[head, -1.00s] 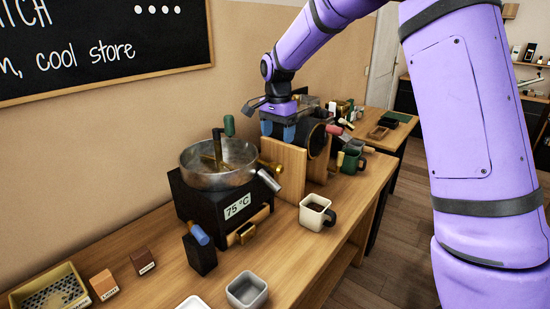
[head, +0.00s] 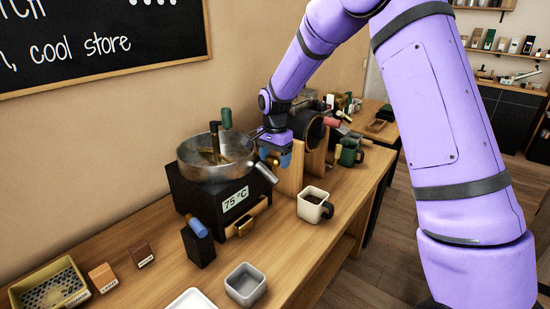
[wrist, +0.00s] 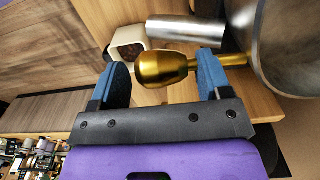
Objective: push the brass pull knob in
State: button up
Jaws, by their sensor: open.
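The brass pull knob (wrist: 163,68) shows in the wrist view as a rounded gold end on a thin brass rod. The rod runs right toward the side of the steel pan (wrist: 288,45). My gripper (wrist: 165,72) is open, with one blue finger to the left of the knob's end and the other at the rod, near the knob's neck. I cannot tell whether either finger touches. In the head view my gripper (head: 275,158) is at the right side of the pan (head: 215,157), and the knob is mostly hidden there.
A steel spout (wrist: 185,30) sticks out of the pan close to the knob. A white mug (head: 313,204) stands on the bench to the right of the black base (head: 205,200). Wooden boards (head: 290,175) stand behind my gripper. The front bench is partly clear.

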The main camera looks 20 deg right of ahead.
jog(key=c, duration=1.3)
jog(key=shift+w+a, duration=0.55)
jog(key=shift+w, duration=0.25)
jog(key=shift+w+a, duration=0.55)
jog(key=shift+w, duration=0.25)
jog(key=shift+r, duration=0.1)
jog(key=o, duration=1.3)
